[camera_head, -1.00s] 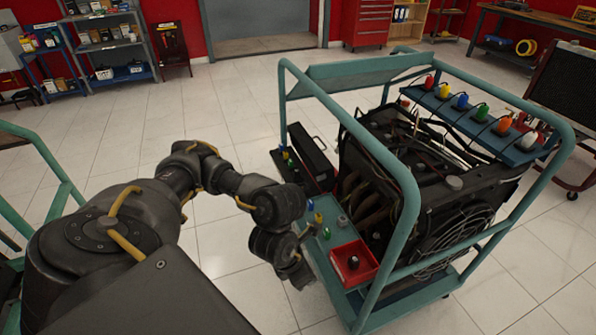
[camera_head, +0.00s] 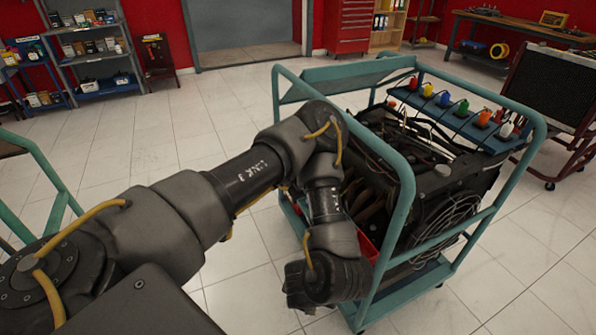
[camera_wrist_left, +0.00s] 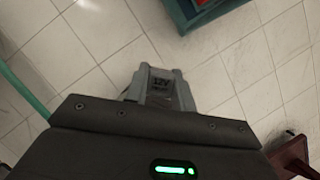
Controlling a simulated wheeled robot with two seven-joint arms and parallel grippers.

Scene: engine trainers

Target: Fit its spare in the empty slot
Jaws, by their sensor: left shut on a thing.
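A row of coloured plugs (camera_head: 444,99) stands on the cart's blue rear shelf (camera_head: 466,122). A red tray (camera_head: 367,243) at the cart's near side is mostly covered by my arm. I cannot make out an empty slot. My right gripper is out of view.
The cart's teal rails stand close beside my left forearm. The engine (camera_head: 440,180) with its fan fills the cart's middle. A teal frame (camera_head: 45,185) is at the left. A dark panel on a wheeled stand (camera_head: 556,88) is at the right. Tiled floor lies open between.

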